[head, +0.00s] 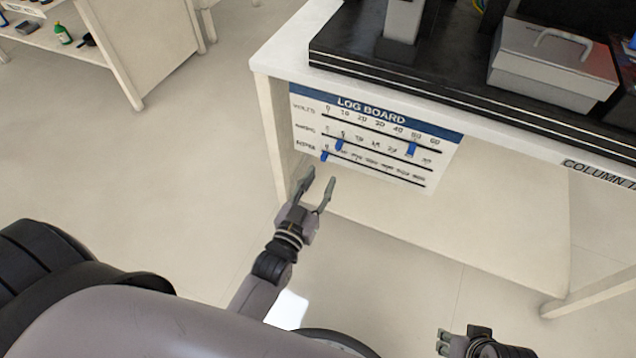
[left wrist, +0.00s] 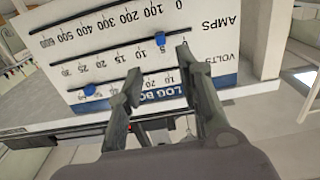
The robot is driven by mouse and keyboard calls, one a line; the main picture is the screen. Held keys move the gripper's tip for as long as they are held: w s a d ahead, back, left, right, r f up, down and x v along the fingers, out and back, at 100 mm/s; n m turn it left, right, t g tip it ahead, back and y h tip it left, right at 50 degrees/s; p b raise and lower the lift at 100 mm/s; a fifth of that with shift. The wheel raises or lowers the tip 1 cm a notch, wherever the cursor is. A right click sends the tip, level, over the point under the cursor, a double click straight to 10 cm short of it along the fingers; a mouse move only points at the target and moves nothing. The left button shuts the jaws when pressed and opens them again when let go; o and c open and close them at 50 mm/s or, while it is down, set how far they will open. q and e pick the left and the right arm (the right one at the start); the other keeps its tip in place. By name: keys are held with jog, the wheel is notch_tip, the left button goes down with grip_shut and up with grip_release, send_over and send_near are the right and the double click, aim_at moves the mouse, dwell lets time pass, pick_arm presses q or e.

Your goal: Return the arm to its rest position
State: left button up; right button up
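My left gripper (head: 319,178) is open and empty in the head view, just in front of the lower left of the log board (head: 375,172). Its open fingers also show in the left wrist view (left wrist: 160,68), apart, with the board upside down behind them. The board carries blue sliders (head: 412,149) on its tracks; two more sit near its left end. In the left wrist view I see two sliders, one (left wrist: 90,90) left of the fingers. Contact with the board cannot be told. My right gripper (head: 460,345) is partly cut off at the bottom edge; its opening is unclear.
The board hangs on the front of a white bench (head: 284,62). A black rig base (head: 370,66) and a grey box with a handle (head: 553,66) stand on top. A shelf (head: 50,45) with bottles is at the far left. The floor (head: 190,160) between is clear.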

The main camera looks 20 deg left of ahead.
pick_arm(q)
jog(key=shift+s, duration=0.15)
dwell(0.4)
